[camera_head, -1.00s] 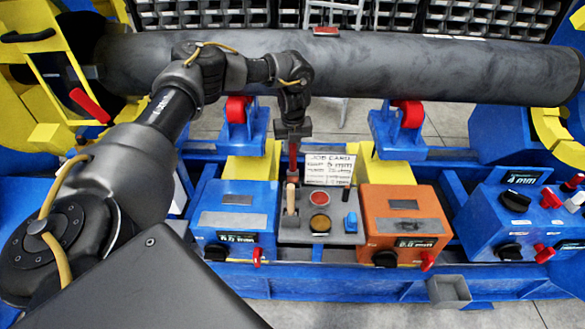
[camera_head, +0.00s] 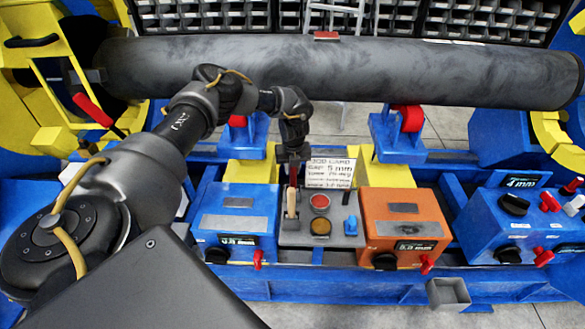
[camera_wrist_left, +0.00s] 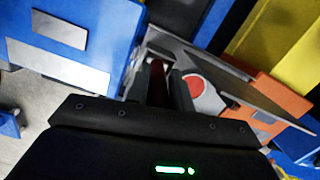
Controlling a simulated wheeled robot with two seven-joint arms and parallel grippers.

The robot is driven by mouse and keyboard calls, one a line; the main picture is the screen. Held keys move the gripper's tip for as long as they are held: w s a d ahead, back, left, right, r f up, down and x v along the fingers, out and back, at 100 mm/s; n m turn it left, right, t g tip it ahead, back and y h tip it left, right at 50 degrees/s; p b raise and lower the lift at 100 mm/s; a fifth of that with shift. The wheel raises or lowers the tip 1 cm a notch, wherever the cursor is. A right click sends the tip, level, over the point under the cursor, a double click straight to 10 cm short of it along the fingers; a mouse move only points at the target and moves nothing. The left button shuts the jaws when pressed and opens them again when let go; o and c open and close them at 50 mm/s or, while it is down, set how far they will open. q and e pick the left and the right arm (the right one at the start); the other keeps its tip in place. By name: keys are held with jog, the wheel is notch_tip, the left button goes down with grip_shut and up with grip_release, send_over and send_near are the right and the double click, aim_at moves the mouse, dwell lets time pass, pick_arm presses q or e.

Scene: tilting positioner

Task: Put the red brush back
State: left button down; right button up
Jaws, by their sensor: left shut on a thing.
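My left gripper (camera_head: 293,158) is shut on the red brush (camera_head: 293,178), which hangs upright below the fingers. The brush is above the left part of the grey control panel (camera_head: 335,238). In the left wrist view the brush shows as a dark red strip (camera_wrist_left: 157,82) between the fingers. A tan peg-like piece (camera_head: 291,204) stands directly below the brush in the head view; I cannot tell whether they touch. The brush's lower end is not clear. My right gripper is not in view.
The panel carries a red button (camera_head: 320,201), an amber button (camera_head: 320,226) and a blue knob (camera_head: 351,224). A job card (camera_head: 331,173) stands behind it. A blue box (camera_head: 236,222) and an orange box (camera_head: 404,228) flank it. A long dark pipe (camera_head: 400,72) lies behind.

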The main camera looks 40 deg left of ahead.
pick_arm(q)
jog(key=shift+f, duration=0.1)
jog(key=c, duration=1.2)
grip_release()
jog(key=shift+c, duration=0.2)
jog(key=r, duration=0.8)
jog(key=s+d+r, duration=0.1)
jog(key=r, duration=0.3)
jog(key=shift+d+r+b, duration=0.1)
jog(key=shift+b, duration=0.3)
